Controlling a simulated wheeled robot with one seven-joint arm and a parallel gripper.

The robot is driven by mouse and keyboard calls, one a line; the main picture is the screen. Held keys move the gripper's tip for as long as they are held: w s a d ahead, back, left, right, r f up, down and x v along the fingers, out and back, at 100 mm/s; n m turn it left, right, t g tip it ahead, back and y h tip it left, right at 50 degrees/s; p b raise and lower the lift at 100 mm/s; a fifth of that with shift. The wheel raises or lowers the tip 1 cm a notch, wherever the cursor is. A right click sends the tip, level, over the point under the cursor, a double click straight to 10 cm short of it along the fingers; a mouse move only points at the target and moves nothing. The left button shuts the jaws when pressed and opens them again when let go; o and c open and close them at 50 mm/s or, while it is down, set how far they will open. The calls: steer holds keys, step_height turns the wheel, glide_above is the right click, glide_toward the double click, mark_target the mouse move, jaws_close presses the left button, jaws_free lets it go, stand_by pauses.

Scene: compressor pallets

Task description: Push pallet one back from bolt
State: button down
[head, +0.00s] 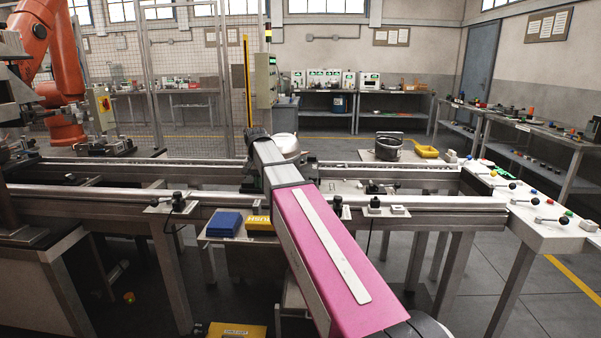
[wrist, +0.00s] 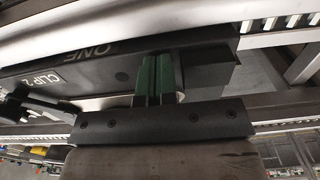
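Pallet one is a dark block marked ONE (wrist: 95,52), with a CLIP 2 label (wrist: 42,82) at its left, in the wrist view. My gripper (wrist: 158,62) has its two green fingers side by side with only a thin line between them. The fingertips are at the pallet's dark side face, touching it or very near; I cannot tell which. Nothing shows between the fingers. In the head view my pink arm reaches over the conveyor and hides the gripper and most of the pallet. A white rounded compressor (head: 285,145) shows just beyond the arm. The bolt cannot be made out.
Conveyor rails (head: 420,203) run left to right under my arm. A blue box (head: 224,223) and a yellow bin (head: 259,222) sit below the front rail. A control panel with knobs (head: 540,207) is at the right. An orange robot (head: 50,55) stands at the left.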

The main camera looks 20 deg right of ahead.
mark_target(249, 183)
steer(key=shift+w+a+f, duration=0.1)
steer(key=shift+w+a, duration=0.05)
steer(key=shift+a, duration=0.65)
steer(key=shift+w+a+f, duration=0.15)
steer(key=shift+w+a, duration=0.05)
steer(key=shift+a, duration=0.6)
steer(key=shift+w+a+f, duration=0.1)
steer(key=shift+w+a, duration=0.05)
steer(key=shift+a, duration=0.65)
steer(key=shift+s+d, duration=0.25)
steer(key=shift+d, duration=0.4)
steer(key=shift+w+r, duration=0.15)
steer(key=shift+r, duration=1.05)
steer(key=shift+w+r, duration=0.15)
steer(key=shift+r, duration=1)
steer(key=shift+w+r, duration=0.1)
steer(key=shift+r, duration=2.75)
